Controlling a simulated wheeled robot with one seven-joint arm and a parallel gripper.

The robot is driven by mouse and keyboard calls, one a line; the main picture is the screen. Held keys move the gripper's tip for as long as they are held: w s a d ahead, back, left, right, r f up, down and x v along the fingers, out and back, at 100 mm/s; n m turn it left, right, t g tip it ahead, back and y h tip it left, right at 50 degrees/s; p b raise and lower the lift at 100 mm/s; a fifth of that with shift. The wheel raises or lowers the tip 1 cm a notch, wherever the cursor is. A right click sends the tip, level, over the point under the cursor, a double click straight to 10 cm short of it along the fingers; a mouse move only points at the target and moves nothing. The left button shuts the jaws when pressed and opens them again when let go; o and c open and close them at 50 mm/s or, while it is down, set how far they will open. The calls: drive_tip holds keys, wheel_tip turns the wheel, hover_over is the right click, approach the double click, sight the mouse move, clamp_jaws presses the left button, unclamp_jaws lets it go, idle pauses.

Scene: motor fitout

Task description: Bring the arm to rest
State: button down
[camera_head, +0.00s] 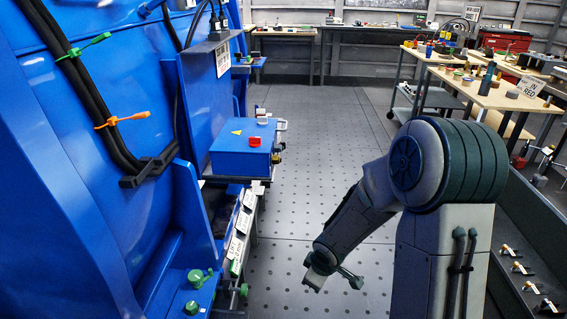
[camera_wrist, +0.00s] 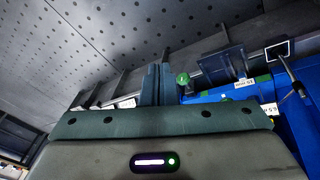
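My arm shows at the right of the head view, bent at a large teal-ringed joint, with its forearm reaching down and left. My gripper (camera_wrist: 158,70) shows in the wrist view as two grey-green fingers standing side by side with no visible gap, and I see nothing held between them. In the head view the end of the arm hangs low over the floor, right of the blue machine and apart from it; the fingers are too small to make out there.
The blue machine (camera_head: 130,230) fills the left, with a blue box (camera_head: 240,155) jutting out. The perforated floor (camera_head: 320,150) is clear ahead. Wooden workbenches (camera_head: 480,92) with tools stand at the right. A dark tray (camera_head: 540,225) with several small fittings lies at the lower right.

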drive_tip(key=s+d+r+m+h+p, duration=0.1)
drive_tip(key=s+d+r+m+p, duration=0.1)
drive_tip(key=r, duration=0.5)
drive_tip(key=s+d+r+m+h+p, duration=0.1)
drive_tip(key=s+d+r+m+p, duration=0.1)
drive_tip(key=r, duration=0.5)
drive_tip(key=s+d+r+m+h+p, duration=0.1)
drive_tip(key=s+d+r+m+p, duration=0.15)
drive_tip(key=r, duration=0.45)
drive_tip(key=s+r+m+y+p, duration=0.2)
drive_tip(key=s+r+m+p, duration=0.3)
drive_tip(key=s+r, duration=0.6)
drive_tip(key=p+v, duration=0.2)
drive_tip(key=v, duration=0.2)
drive_tip(key=shift+w+a, duration=0.25)
drive_tip(key=shift+w, duration=0.15)
drive_tip(key=shift+a+r, duration=0.15)
